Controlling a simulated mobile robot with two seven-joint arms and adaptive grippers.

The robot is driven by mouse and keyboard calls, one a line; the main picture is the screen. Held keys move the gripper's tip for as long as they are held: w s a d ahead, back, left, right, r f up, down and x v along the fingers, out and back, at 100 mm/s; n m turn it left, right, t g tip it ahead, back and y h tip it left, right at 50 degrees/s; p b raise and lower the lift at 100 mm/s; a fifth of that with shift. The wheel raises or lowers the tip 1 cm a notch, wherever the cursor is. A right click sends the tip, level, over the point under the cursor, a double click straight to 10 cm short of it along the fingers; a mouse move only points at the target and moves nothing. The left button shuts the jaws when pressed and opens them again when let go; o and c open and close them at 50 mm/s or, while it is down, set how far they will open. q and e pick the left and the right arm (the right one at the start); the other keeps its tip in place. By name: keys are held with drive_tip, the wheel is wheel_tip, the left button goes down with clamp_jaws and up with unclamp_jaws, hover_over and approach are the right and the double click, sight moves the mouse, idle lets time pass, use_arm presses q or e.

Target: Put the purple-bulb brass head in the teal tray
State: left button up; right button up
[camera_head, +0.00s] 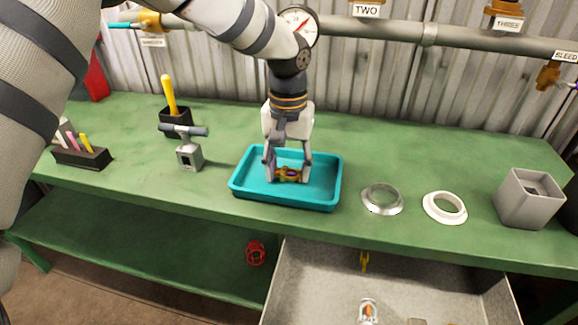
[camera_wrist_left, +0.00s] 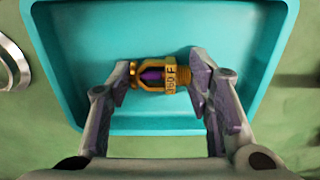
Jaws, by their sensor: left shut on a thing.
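The purple-bulb brass head (camera_head: 290,174) is between the fingers of my left gripper (camera_head: 288,176), over the floor of the teal tray (camera_head: 328,192). In the left wrist view the brass head (camera_wrist_left: 152,76) lies sideways, its purple bulb visible in the frame, with the fingers of my left gripper (camera_wrist_left: 160,80) shut on its two ends. The teal tray (camera_wrist_left: 268,60) surrounds it there. I cannot tell whether the head touches the tray floor. My right gripper is not in view.
A clear-centred metal ring (camera_head: 382,199) and a white ring (camera_head: 445,208) lie right of the tray. A grey square holder (camera_head: 528,199) stands farther right. A grey stand (camera_head: 189,153) is left. An open drawer (camera_head: 400,270) sits below the green bench (camera_head: 420,150).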

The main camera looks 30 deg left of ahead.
use_arm(q)
drive_tip(key=o, duration=1.3)
drive_tip(key=shift+c, duration=0.2)
drive_tip(key=shift+r, duration=0.1)
wheel_tip(320, 180, up, 12)
